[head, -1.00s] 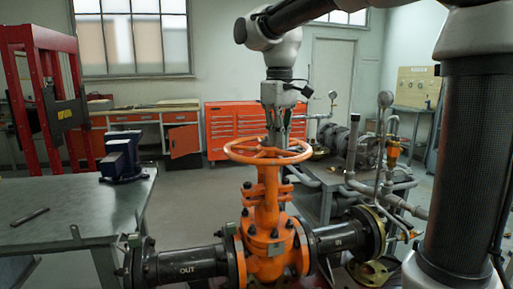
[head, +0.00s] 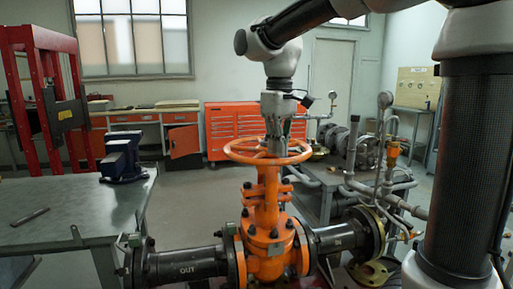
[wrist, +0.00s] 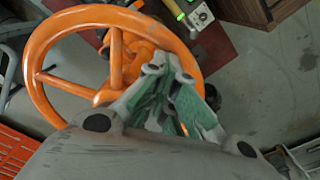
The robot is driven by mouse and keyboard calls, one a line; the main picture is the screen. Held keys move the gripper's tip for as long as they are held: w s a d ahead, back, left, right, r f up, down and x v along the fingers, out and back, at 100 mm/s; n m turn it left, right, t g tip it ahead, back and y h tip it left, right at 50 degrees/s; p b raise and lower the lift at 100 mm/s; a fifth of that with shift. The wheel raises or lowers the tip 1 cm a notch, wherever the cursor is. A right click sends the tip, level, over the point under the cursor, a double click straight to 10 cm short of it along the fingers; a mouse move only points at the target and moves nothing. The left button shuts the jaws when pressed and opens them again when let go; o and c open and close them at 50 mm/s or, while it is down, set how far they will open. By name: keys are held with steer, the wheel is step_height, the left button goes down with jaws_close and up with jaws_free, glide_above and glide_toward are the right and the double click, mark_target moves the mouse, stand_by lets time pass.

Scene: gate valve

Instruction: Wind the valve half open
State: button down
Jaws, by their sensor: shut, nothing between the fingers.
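The orange gate valve (head: 266,212) stands upright in a black pipe line marked OUT at left and IN at right. Its spoked orange handwheel (head: 240,157) lies level on top and also shows in the wrist view (wrist: 90,18). My gripper (head: 277,152) points down at the wheel, right of its hub in the head view. Its fingers are shut with nothing between them. In the wrist view the gripper (wrist: 158,68) overlaps the wheel's spokes and rim, hiding part of them. I cannot tell whether the fingers touch the wheel.
A metal workbench (head: 60,212) with a blue vise (head: 122,160) stands at left, near a red press frame (head: 50,90). A pipework stand with gauges (head: 385,100) is at right. A red tool cabinet (head: 232,128) stands behind.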

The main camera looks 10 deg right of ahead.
mark_target(291, 142)
step_height(291, 142, down, 4)
steer(key=shift+w+r, duration=0.1)
steer(key=shift+w, duration=0.05)
stand_by(0.5)
steer(key=w+d, duration=0.3)
steer(key=w, duration=0.1)
steer(key=w+d, duration=0.3)
steer(key=w, duration=0.1)
steer(key=w+d, duration=0.2)
steer(key=w, duration=0.2)
steer(key=shift+d, duration=0.4)
steer(key=shift+w+a, duration=0.15)
steer(key=shift+w, duration=0.5)
